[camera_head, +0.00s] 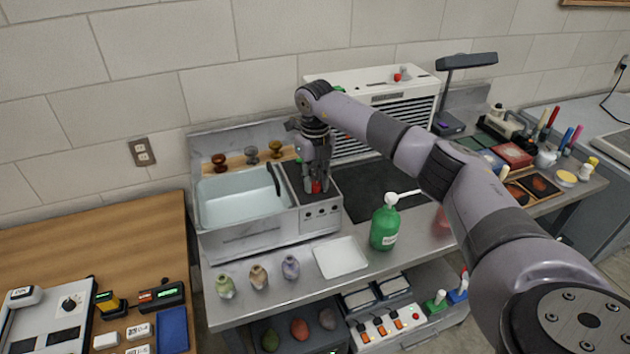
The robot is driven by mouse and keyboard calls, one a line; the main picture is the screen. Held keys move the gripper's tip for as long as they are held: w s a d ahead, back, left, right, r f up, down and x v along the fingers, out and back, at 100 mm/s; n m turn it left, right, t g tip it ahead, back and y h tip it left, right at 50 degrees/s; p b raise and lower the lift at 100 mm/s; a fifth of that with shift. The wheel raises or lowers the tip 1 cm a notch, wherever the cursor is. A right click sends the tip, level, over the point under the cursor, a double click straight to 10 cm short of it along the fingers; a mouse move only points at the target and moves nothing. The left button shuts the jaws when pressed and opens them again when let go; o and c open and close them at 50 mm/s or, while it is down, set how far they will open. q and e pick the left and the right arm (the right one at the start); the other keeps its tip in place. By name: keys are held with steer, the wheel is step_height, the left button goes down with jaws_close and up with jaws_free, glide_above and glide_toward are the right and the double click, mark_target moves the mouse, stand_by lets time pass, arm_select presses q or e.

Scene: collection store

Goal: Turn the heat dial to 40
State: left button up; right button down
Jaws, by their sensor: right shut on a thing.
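My right gripper (317,184) points down over the dark top of the unit beside the sink. It is shut on a small red knob-like thing (316,188), mostly hidden between its fingers. No scale or number can be read there. The unit's front panel (321,214) has several small dark round controls. Another black dial (69,303) sits on a pale device at the lower left, away from the gripper. I cannot tell from labels which one is the heat dial. My left gripper is not in view.
A basin (240,200) lies left of the gripper. A green bottle (384,228), a white tray (340,258) and small vases (258,276) stand along the front edge. A white louvred unit (415,90) stands behind. My right arm crosses above the counter.

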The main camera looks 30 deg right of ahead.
mark_target(315, 184)
steer(key=shift+w+r+m, duration=0.1)
steer(key=shift+m, duration=0.4)
steer(key=c, duration=1.3)
jaws_free()
steer(key=shift+c, duration=0.2)
step_height(315, 184, up, 12)
